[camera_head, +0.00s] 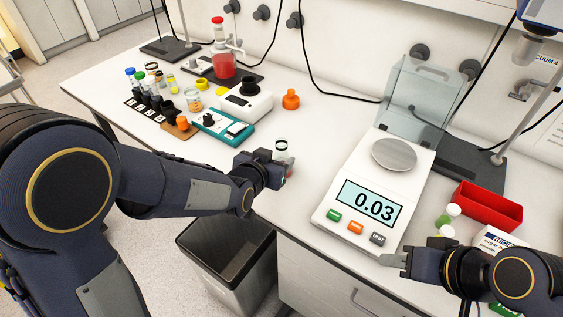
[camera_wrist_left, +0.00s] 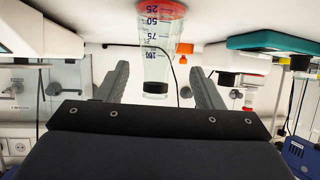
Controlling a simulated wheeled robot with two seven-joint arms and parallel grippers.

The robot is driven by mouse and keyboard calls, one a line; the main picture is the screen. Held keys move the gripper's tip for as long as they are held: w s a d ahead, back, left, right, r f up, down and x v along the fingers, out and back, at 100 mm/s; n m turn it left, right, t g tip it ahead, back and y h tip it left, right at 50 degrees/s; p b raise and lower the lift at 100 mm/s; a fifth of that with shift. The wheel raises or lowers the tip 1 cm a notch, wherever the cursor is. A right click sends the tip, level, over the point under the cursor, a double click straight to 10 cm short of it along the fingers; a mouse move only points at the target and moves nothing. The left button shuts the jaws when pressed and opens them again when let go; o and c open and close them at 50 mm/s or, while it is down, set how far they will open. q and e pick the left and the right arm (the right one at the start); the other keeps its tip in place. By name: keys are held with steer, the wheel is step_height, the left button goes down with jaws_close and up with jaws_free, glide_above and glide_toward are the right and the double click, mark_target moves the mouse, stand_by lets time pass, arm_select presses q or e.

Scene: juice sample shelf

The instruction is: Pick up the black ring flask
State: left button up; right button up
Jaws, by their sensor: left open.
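The black ring flask (camera_head: 281,151) is a clear graduated vessel with a dark ring at its top and a reddish base, standing on the white bench near its front edge. My left gripper (camera_head: 280,169) is right at it, with its fingers open. In the left wrist view, which appears upside down, the flask (camera_wrist_left: 154,48) lies between the two spread fingers (camera_wrist_left: 160,72), with visible gaps on both sides. My right gripper (camera_head: 391,259) is low at the right, by the front of the balance; its finger gap is not clear.
A balance (camera_head: 338,229) reading 0.03 stands to the right. A red tray (camera_head: 488,206) and small bottles are further right. A teal device (camera_head: 222,129), an orange bottle (camera_head: 291,99) and several vials are at the left and back. A grey bin (camera_head: 232,247) stands below the edge.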

mark_target(284, 151)
arm_select(q)
steer(key=p+x, duration=0.1)
steer(key=x, duration=0.5)
steer(key=shift+d+f, duration=0.1)
steer(key=shift+d, duration=0.15)
steer(key=c, duration=1.1)
